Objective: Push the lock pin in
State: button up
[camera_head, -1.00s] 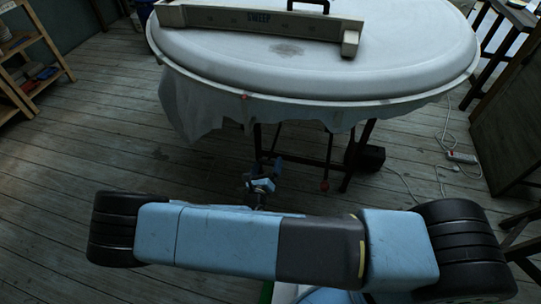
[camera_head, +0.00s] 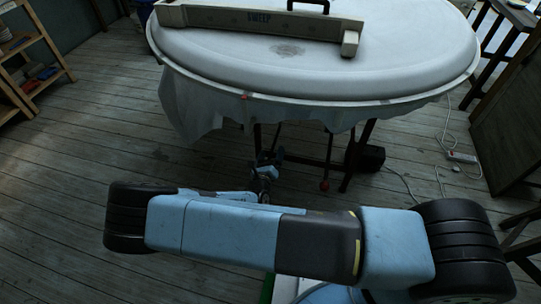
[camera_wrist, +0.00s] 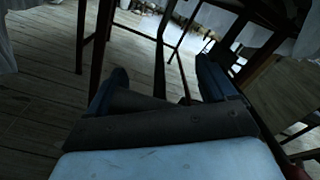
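A round white table (camera_head: 400,97) fills the top of the head view. A small red piece (camera_head: 244,97) shows on its front rim; it may be the lock pin, but it is too small to tell how far it sticks out. My gripper (camera_head: 268,157) is below and in front of the rim, under the hanging white cloth, apart from the red piece. In the wrist view my gripper (camera_wrist: 164,76) has its two blue fingers wide apart with nothing between them. No pin can be made out in the wrist view.
White cloth (camera_head: 190,110) hangs from the rim. A cable and power strip (camera_head: 461,157) lie at right. A shelf (camera_head: 35,70) stands at left, with open plank floor between.

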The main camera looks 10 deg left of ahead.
jog(key=shift+a, duration=0.15)
jog(key=c, duration=0.9)
jog(key=shift+a+r, duration=0.15)
jog(key=shift+r, duration=2.1)
jog(key=shift+c, duration=0.3)
jog(key=o, duration=1.1)
jog(key=shift+o, duration=1.4)
jog(key=s, duration=1.3)
jog(key=shift+s+a, duration=0.4)
